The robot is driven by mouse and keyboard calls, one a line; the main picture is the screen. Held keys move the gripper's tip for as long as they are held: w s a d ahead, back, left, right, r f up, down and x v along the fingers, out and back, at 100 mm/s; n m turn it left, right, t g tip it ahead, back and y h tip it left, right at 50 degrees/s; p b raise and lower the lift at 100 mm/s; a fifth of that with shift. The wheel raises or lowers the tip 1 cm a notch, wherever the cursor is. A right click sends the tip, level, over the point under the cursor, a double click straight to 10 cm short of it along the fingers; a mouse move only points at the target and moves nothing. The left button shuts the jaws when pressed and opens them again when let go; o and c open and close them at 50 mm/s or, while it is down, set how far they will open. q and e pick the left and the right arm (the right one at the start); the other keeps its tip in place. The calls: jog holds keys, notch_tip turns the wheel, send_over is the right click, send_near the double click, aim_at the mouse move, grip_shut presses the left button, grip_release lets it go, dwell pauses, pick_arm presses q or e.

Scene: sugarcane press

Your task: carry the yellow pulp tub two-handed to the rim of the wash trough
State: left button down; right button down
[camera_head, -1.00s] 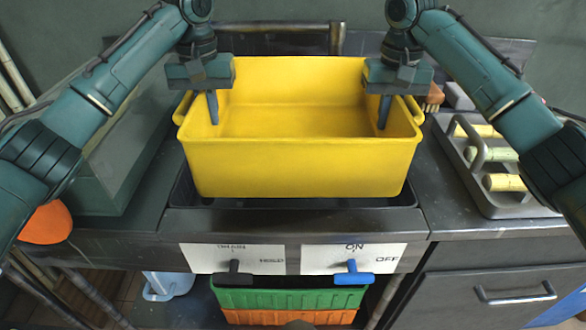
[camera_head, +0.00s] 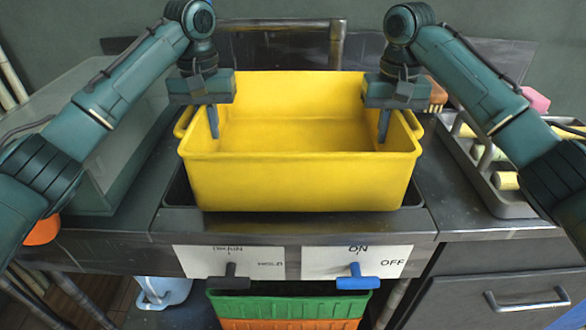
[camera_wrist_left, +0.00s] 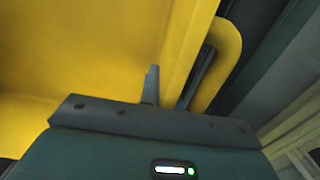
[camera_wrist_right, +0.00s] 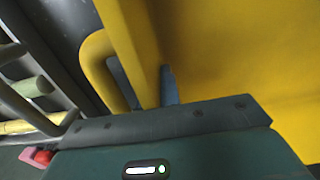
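The yellow tub (camera_head: 300,180) is upright and looks empty inside. It is above a dark recessed basin (camera_head: 180,190) in the metal counter, and its front wall hides most of that basin. I cannot tell whether its base touches anything. My left gripper (camera_head: 213,122) straddles the left wall near the handle; the left wrist view shows one finger inside (camera_wrist_left: 150,85) and one outside by the handle loop.
A grey tray (camera_head: 515,207) with yellowish cylinders stands at the right. A glass-sided box (camera_head: 105,170) is at the left. A front panel (camera_head: 330,262) has a dark lever (camera_head: 230,278) and a blue lever (camera_head: 355,278). Green (camera_head: 290,304) and orange crates sit below.

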pick_arm(q)
jog(key=shift+a+f, duration=0.1)
jog(key=shift+f, duration=0.4)
pick_arm(e)
jog(key=shift+f, duration=0.55)
pick_arm(q)
jog(key=c, duration=2.1)
grip_release()
jog(key=shift+f+b, duration=0.15)
jog(key=shift+b, duration=0.25)
pick_arm(e)
jog(key=c, duration=2.1)
grip_release()
jog(key=shift+f, duration=0.15)
pick_arm(q)
jog(key=shift+o, duration=0.9)
pick_arm(e)
jog(key=shift+o, duration=0.9)
pick_arm(q)
jog(key=o, duration=0.3)
pick_arm(e)
jog(key=o, duration=0.3)
pick_arm(q)
jog(key=shift+r, duration=0.2)
